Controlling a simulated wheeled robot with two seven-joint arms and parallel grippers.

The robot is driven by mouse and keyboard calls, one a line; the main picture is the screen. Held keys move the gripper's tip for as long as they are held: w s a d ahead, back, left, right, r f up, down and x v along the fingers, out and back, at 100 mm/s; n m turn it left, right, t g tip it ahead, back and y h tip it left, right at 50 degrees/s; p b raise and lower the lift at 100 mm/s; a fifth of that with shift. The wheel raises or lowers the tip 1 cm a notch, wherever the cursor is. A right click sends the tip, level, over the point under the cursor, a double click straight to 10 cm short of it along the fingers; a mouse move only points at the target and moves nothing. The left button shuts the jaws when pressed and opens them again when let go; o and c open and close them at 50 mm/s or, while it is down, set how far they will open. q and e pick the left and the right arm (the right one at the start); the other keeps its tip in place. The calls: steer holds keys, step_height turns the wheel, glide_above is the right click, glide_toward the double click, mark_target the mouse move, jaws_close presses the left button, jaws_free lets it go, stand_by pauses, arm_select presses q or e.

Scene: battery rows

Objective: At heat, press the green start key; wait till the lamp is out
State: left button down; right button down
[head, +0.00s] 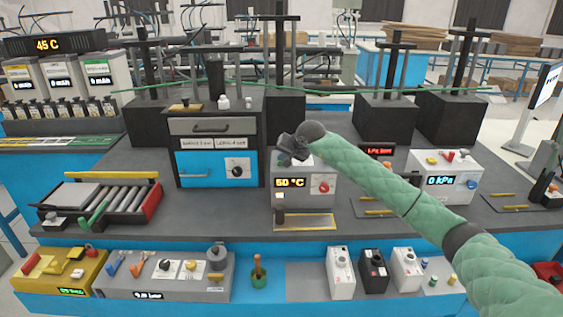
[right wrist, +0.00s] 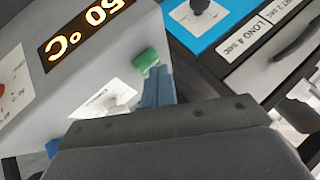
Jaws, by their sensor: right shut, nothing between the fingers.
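The grey heater box (head: 303,199) stands on the bench in the middle of the head view, its display (head: 290,183) reading 50 °C. A red button (head: 323,187) is on its right side. In the right wrist view the same display (right wrist: 85,35) shows turned round. The green key (right wrist: 146,60) stands on the box's top face at the tips of my right gripper (right wrist: 154,88). The gripper is shut and empty; I cannot tell whether it presses the key. In the head view my right gripper (head: 288,157) hides the key.
A blue-fronted oven (head: 216,168) stands close on the left of the heater box. A 0 kPa box (head: 443,178) is to the right. A roller tray (head: 100,203) lies at the left. Dark blocks with posts (head: 385,118) stand behind. My left arm is out of view.

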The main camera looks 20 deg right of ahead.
steer(key=shift+r, duration=0.75)
steer(key=shift+r, duration=0.1)
steer(key=shift+r, duration=2.45)
